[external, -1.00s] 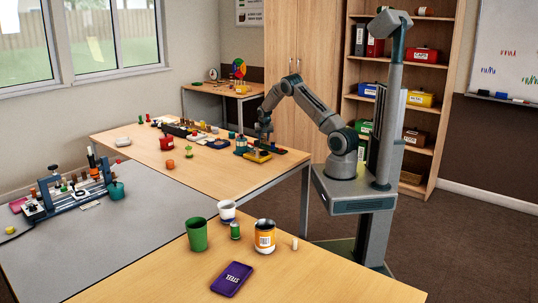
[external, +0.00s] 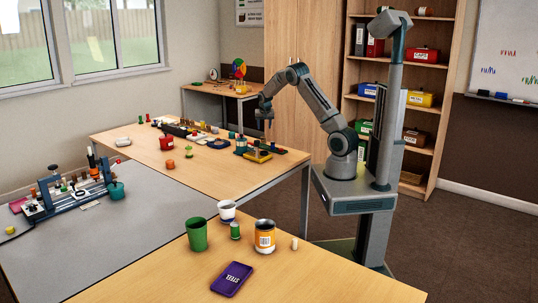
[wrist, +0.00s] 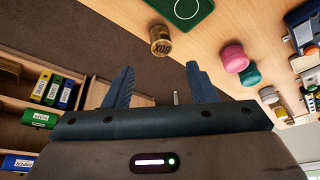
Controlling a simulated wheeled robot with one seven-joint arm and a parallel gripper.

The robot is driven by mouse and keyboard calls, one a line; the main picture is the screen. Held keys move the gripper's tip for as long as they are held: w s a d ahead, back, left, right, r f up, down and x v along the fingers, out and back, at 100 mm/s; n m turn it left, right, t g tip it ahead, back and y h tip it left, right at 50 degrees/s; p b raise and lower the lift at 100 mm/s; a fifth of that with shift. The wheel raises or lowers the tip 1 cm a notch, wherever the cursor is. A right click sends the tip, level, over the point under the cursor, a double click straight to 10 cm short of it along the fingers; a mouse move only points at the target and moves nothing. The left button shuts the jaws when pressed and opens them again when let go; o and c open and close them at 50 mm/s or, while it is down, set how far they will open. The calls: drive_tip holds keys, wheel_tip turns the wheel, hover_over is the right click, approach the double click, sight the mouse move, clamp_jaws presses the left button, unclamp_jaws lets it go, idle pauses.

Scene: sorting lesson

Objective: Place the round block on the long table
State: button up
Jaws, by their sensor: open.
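My gripper (external: 264,122) is open above the back right part of the long wooden table (external: 215,171), clear of the things below it. In the wrist view my two gripper fingers (wrist: 160,70) stand apart with nothing held between them. Several small round pieces stand on the table in that view: a wooden one with dark lettering (wrist: 161,42), a pink one (wrist: 233,58) and a green one (wrist: 250,76). I cannot tell which is the round block. A small orange round piece (external: 170,164) stands near the table's front left in the external view.
The table's front right is bare. A grey table (external: 120,235) adjoins it.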

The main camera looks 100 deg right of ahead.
drive_tip(key=shift+v, duration=1.1)
drive_tip(key=w+a+r+n+t+y, duration=0.1)
drive_tip(key=w+a+r+n, duration=0.15)
drive_tip(key=a, duration=0.75)
drive_tip(key=w+a+r+n+t+y, duration=0.1)
drive_tip(key=w+a+r+n, duration=0.2)
drive_tip(key=a, duration=0.7)
drive_tip(key=w+a+r+n, duration=0.2)
drive_tip(key=w+a+r, duration=0.15)
drive_tip(key=a, duration=0.55)
drive_tip(key=s+a+r+n+y, duration=0.1)
drive_tip(key=s+a+n, duration=0.1)
drive_tip(key=a, duration=0.6)
drive_tip(key=s+a+r+n+y, duration=0.1)
drive_tip(key=s+a+r+n, duration=0.15)
drive_tip(key=a, duration=0.45)
drive_tip(key=s+a+f+n, duration=0.2)
drive_tip(key=s+a+n, duration=0.3)
drive_tip(key=s+a, duration=0.6)
drive_tip(key=shift+a+n+t, duration=0.3)
drive_tip(key=shift+a+n, duration=0.1)
drive_tip(key=shift+a, duration=0.3)
